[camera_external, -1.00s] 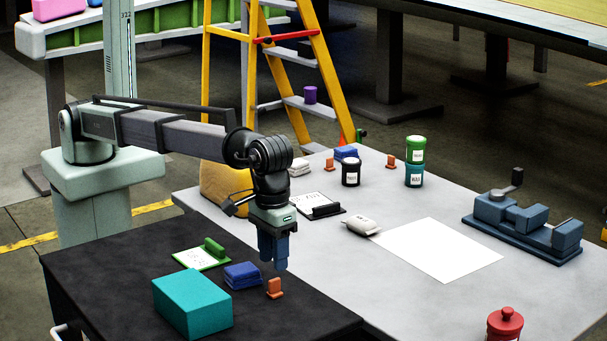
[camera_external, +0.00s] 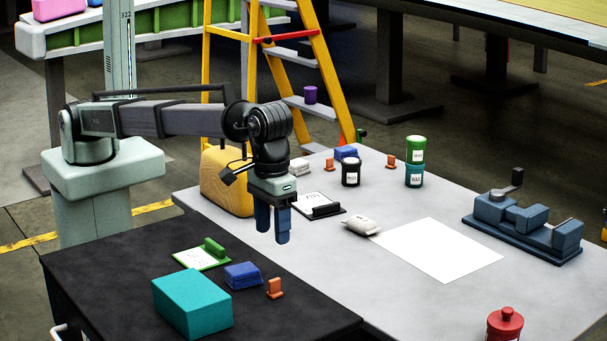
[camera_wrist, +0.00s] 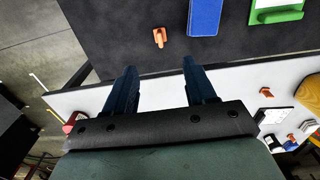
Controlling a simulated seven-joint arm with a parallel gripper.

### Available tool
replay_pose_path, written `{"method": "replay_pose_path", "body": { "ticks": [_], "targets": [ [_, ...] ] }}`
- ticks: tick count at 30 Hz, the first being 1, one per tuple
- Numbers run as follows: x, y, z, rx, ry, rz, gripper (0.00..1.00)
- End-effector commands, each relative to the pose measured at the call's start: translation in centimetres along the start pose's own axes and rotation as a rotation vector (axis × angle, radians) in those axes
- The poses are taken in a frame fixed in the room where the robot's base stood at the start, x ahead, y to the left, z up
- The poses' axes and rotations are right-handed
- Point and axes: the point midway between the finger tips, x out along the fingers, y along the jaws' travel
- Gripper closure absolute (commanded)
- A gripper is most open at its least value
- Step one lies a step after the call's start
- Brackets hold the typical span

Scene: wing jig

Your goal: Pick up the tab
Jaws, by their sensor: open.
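An orange tab (camera_external: 274,288) stands on the black mat-like surface near its right edge, beside a blue block. The wrist view shows it too (camera_wrist: 159,37), beyond the fingers and roughly between their lines. Similar orange pieces stand at the back of the grey table, one on the left (camera_external: 329,164) and one on the right (camera_external: 391,160). My gripper (camera_external: 272,240) is open and empty, in the air above the surfaces and apart from the tab. Its two dark blue fingers also show spread in the wrist view (camera_wrist: 159,66).
A blue block (camera_external: 242,275), a teal box (camera_external: 192,303) and a green-clipped board (camera_external: 202,257) lie near the tab on the black surface. A grey table (camera_external: 350,275) adjoins it, holding a white sheet (camera_external: 440,250), jars and a blue vise (camera_external: 525,228). A tan block (camera_external: 227,182) stands behind my gripper.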

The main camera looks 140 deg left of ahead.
Motion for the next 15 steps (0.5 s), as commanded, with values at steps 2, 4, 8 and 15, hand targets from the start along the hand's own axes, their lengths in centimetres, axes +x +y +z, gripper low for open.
{"method": "replay_pose_path", "body": {
  "ticks": [2, 4, 8, 15],
  "targets": [
    [0.0, 0.0, 0.0, 0.0, 0.0, 0.0, 0.45],
    [0.0, 0.0, 0.0, 0.0, 0.0, 0.0, 0.45],
    [0.0, 0.0, -0.8, -0.008, 0.0, 0.0, 0.45],
    [0.0, -0.6, -10.0, -0.104, 0.001, 0.0, 0.45]
  ]
}}
